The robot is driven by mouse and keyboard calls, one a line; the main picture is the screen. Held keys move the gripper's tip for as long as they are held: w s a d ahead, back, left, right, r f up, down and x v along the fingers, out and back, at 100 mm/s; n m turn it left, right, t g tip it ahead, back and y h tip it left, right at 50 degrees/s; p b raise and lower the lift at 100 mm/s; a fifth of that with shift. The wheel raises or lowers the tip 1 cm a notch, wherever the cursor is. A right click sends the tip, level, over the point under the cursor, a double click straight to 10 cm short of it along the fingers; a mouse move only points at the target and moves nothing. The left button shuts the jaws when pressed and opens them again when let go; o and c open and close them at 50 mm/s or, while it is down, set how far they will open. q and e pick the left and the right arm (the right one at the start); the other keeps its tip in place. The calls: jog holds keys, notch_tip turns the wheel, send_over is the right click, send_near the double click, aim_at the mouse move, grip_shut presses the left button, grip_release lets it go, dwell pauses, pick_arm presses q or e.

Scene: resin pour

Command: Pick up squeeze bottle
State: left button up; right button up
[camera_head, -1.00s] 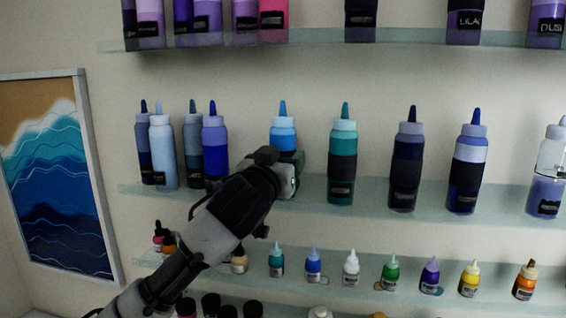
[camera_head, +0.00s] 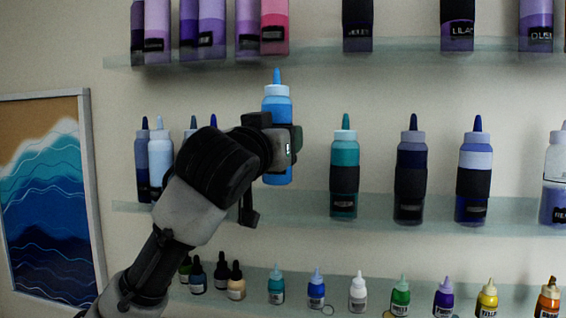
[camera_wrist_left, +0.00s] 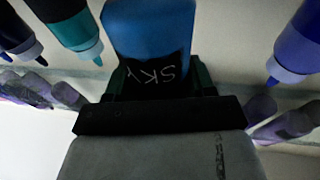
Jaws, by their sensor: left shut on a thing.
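A light blue squeeze bottle (camera_head: 277,104) with a blue nozzle is in my left gripper (camera_head: 280,145) in the head view. The gripper is shut around its middle. The bottle is upright, and its base shows below the fingers, above the middle shelf. In the left wrist view the blue bottle (camera_wrist_left: 150,35) fills the space between the fingers, and its dark label reads SKY. My right gripper is in neither view.
A teal bottle (camera_head: 344,165) stands on the middle glass shelf (camera_head: 290,212), right of the gripper. Several blue bottles (camera_head: 160,155) stand to the left, partly behind my arm. The upper shelf (camera_head: 330,45) holds purple bottles. Small dropper bottles (camera_head: 316,290) line the lower shelf.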

pick_arm(q)
jog(key=s+a+b, duration=0.3)
jog(key=s+b, duration=0.2)
jog(key=s, duration=0.9)
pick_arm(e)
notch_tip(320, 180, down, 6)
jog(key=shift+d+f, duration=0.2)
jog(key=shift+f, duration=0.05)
pick_arm(q)
jog(key=o, duration=0.4)
jog(key=shift+c, duration=0.4)
notch_tip(320, 180, up, 5)
jog(key=p, duration=0.3)
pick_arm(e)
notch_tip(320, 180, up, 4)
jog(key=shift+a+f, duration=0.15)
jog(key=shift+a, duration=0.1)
